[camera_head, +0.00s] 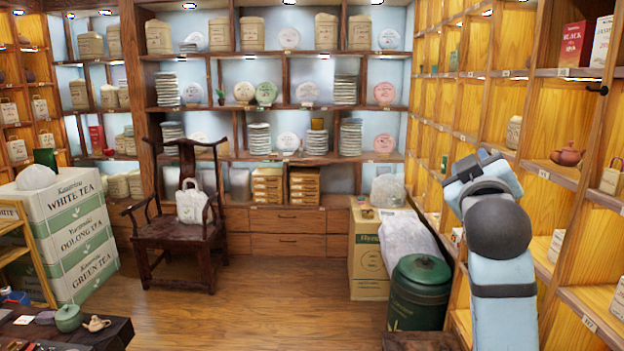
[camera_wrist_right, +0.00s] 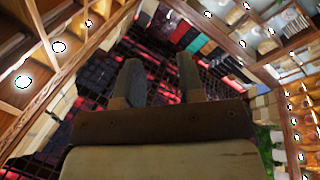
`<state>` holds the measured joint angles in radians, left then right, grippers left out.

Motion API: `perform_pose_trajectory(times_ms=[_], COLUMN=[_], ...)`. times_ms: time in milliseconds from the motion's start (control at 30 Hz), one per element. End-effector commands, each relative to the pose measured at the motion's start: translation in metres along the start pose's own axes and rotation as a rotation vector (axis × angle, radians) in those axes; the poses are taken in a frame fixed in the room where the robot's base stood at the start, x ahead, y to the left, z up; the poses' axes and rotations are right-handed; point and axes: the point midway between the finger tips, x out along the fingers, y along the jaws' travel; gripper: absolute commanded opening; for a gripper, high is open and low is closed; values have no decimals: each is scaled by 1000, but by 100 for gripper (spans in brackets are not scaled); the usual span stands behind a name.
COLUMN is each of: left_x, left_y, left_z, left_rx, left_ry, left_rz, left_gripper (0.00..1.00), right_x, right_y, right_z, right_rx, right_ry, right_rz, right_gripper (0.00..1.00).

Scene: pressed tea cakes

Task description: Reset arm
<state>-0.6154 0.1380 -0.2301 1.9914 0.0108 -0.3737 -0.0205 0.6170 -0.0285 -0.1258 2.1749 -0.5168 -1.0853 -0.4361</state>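My right arm (camera_head: 499,225) rises at the right of the head view, beside the wooden shelving. Its upper end is bent toward the left; I cannot make out the fingers there. In the right wrist view, my right gripper (camera_wrist_right: 160,80) shows two dark fingers standing apart with nothing between them. That view looks up past the fingers to a dark gridded ceiling and the tilted tops of shelves. My left arm and gripper are not in view.
Right shelving holds a brown teapot (camera_head: 567,154), close to my right arm. A green canister (camera_head: 418,293) and a cardboard box (camera_head: 368,252) stand on the floor left of the arm. A wooden chair (camera_head: 178,232) stands farther left. The middle floor (camera_head: 250,300) is clear.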

Motion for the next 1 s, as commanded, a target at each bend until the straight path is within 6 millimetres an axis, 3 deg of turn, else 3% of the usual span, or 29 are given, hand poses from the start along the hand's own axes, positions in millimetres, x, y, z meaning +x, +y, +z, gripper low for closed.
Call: perform_pose_trajectory(times_ms=[33, 100, 267, 367, 500, 633, 800, 900, 1000], left_x=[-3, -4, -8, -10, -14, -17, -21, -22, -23], left_y=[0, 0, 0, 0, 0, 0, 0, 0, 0], left_z=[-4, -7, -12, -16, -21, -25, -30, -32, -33], left_rx=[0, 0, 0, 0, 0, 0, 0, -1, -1], left_ry=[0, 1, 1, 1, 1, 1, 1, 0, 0], left_rz=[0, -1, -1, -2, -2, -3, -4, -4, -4], left_gripper=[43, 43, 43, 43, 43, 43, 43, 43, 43], right_x=[-1, -7, -40, -74, -137, -210, -312, -358, -388], right_y=[-29, -66, -144, -188, -238, -272, -295, -298, -298], right_z=[25, 56, 133, 182, 248, 305, 364, 385, 398], right_rx=[-6, 3, 46, 88, 167, 255, 380, 436, 475], right_ry=[-17, -28, -71, -111, -185, -274, -403, -463, -505], right_rz=[-58, -133, -303, -406, -544, -656, -766, -803, -822], right_gripper=[35, 35, 35, 35, 35, 35, 35, 35, 35])
